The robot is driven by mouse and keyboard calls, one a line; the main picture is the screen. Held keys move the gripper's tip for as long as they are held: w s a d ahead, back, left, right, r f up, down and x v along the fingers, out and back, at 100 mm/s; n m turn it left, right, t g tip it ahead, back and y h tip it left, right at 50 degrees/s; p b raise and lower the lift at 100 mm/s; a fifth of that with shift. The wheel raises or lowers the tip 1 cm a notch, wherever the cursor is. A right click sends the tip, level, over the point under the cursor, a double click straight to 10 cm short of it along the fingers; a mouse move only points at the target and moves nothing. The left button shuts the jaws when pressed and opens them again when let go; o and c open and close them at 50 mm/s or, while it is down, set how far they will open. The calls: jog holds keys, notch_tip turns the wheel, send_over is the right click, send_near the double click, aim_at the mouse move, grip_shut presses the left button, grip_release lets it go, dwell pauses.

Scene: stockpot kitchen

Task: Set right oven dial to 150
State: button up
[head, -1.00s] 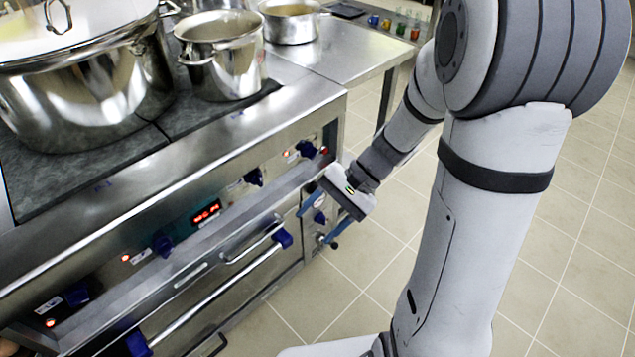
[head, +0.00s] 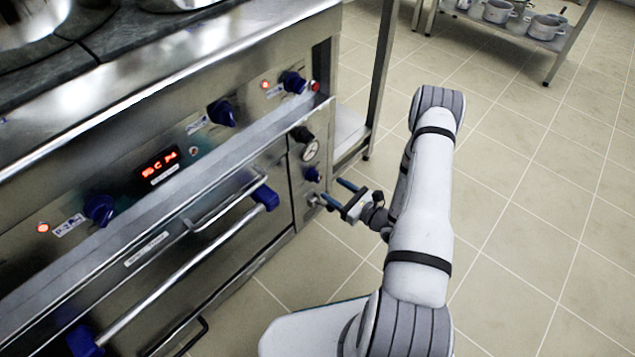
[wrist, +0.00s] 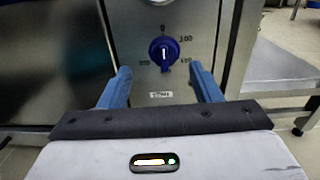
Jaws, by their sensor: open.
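The right oven dial (head: 313,174) is a blue knob on the narrow steel panel at the right end of the oven. In the wrist view the dial (wrist: 164,52) sits straight ahead, with its white pointer line upright toward the 0 mark. A 100 mark is at its upper right; the marks at lower right and lower left are too small to read surely. My gripper (head: 338,193) is in front of this panel, open and empty. In the wrist view its blue fingers (wrist: 160,70) are spread left and right of the dial, apart from it.
The oven door handle (head: 205,250) juts out at left. A steel table leg (head: 381,80) stands to the right. The tiled floor (head: 520,200) is clear.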

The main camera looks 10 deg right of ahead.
aim_at(319, 179)
jog(key=x, duration=0.2)
jog(key=b+x, duration=0.1)
jog(key=x, duration=0.1)
jog(key=f+b+x, duration=0.1)
jog(key=x, duration=0.1)
jog(key=shift+w+d, duration=0.1)
jog(key=shift+w, duration=0.2)
jog(key=shift+w+a+r, duration=0.1)
jog(key=shift+w+a, duration=0.25)
jog(key=shift+w, duration=0.2)
jog(key=shift+c, duration=0.5)
jog(key=c, duration=0.7)
jog(key=shift+d, duration=0.1)
jog(key=shift+c, duration=0.8)
